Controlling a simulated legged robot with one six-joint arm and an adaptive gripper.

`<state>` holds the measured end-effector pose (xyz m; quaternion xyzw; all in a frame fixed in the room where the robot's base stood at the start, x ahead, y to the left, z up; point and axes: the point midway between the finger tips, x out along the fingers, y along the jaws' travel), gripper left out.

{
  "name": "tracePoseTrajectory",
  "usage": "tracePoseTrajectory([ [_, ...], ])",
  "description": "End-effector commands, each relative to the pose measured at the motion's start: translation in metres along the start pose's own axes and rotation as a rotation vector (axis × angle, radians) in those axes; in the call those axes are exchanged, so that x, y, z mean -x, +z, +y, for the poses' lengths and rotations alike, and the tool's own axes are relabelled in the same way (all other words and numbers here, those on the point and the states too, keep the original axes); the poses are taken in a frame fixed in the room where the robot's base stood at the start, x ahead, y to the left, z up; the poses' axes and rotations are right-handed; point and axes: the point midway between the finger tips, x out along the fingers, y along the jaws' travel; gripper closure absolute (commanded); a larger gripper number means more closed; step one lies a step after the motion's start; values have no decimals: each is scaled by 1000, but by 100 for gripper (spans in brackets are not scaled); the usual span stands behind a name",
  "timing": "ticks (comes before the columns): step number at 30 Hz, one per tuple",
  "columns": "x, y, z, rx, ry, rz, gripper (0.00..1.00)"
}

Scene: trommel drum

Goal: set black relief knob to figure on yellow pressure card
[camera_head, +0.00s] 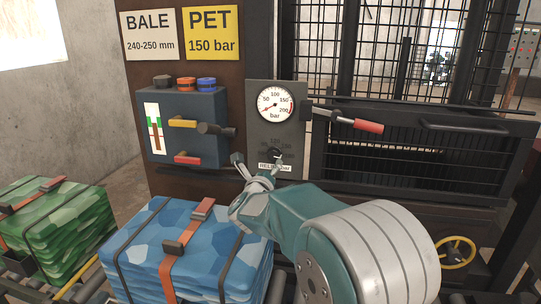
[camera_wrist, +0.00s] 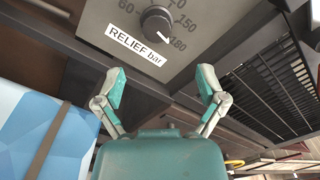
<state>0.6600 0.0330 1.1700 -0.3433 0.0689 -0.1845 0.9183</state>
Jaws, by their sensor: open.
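The yellow pressure card (camera_head: 211,33) reads "PET 150 bar" and hangs at the top of the brown panel. The round black relief knob (camera_wrist: 157,20) sits on a grey plate, above the white "RELIEF bar" label. Its white mark points down and right, towards the figure 180; 150 stands further up on the right and 60 on the left.
A round bar gauge (camera_head: 275,104) is above the knob. A red-handled lever (camera_head: 367,126) juts out on the right. A blue control box (camera_head: 190,128) with levers stands on the left. A strapped blue bale (camera_head: 190,245) lies below my gripper, with a green bale (camera_head: 55,225) further left.

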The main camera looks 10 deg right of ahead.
Motion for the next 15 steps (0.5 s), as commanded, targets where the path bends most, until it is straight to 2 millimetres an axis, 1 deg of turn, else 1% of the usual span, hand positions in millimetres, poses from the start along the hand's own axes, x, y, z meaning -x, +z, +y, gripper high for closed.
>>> tracePoseTrajectory([
  [1, -9, -1, 2, 3, -1, 2, 10],
  [9, -56, 5, 9, 10, -1, -2, 10],
  [12, -71, 5, 8, 11, 0, -2, 10],
  [15, -82, 5, 7, 10, 1, -3, 10],
])
